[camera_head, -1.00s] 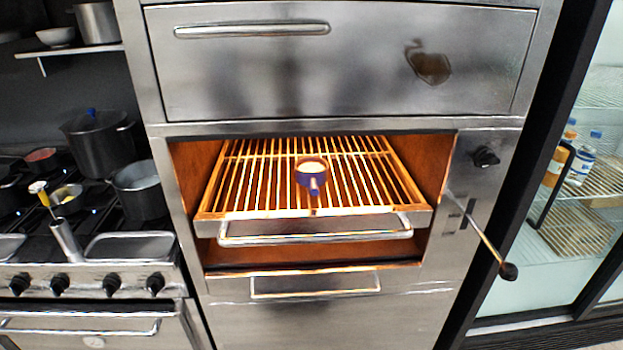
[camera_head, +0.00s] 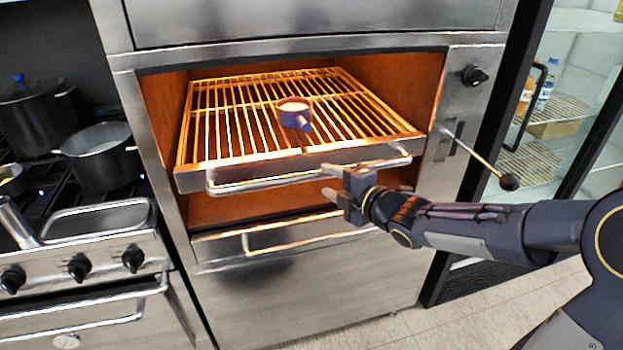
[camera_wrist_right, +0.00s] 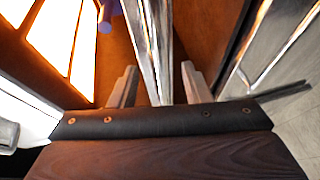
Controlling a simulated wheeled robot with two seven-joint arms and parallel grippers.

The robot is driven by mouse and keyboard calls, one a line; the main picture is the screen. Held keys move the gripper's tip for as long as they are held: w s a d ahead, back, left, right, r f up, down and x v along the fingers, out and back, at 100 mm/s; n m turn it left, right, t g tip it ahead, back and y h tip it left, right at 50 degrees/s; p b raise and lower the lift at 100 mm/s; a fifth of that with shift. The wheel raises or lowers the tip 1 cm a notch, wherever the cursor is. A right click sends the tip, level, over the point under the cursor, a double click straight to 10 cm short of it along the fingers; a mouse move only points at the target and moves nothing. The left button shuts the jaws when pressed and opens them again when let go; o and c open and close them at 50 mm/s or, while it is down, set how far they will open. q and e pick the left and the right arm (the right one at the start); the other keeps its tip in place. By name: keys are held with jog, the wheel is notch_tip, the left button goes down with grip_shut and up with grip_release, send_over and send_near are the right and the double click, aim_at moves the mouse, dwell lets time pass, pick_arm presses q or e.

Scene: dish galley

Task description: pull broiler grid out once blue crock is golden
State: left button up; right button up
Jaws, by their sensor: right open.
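The broiler grid (camera_head: 230,160) sits in the lit broiler opening, its front rail and bar handle (camera_head: 260,182) at the mouth. The blue crock (camera_head: 292,119) stands upright on the grid, its stub handle towards me. Its top looks pale cream, with a tan tint at the edge. My right gripper (camera_head: 329,181) is open at the right part of the grid handle. In the right wrist view, the bright bar (camera_wrist_right: 152,45) runs between the two open fingers (camera_wrist_right: 160,88); contact cannot be told. My left gripper is not in view.
A lever with a black knob (camera_head: 509,182) sticks out right of the opening, above my right forearm. A lower drawer handle (camera_head: 300,233) is below the grid. A stove with pots (camera_head: 100,160) stands at left, a glass-door fridge (camera_head: 560,100) at right.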

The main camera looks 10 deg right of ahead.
aim_at(321, 178)
jog(key=x, duration=0.5)
jog(key=shift+w+a+f, duration=0.1)
jog(key=shift+w, duration=0.1)
grip_shut()
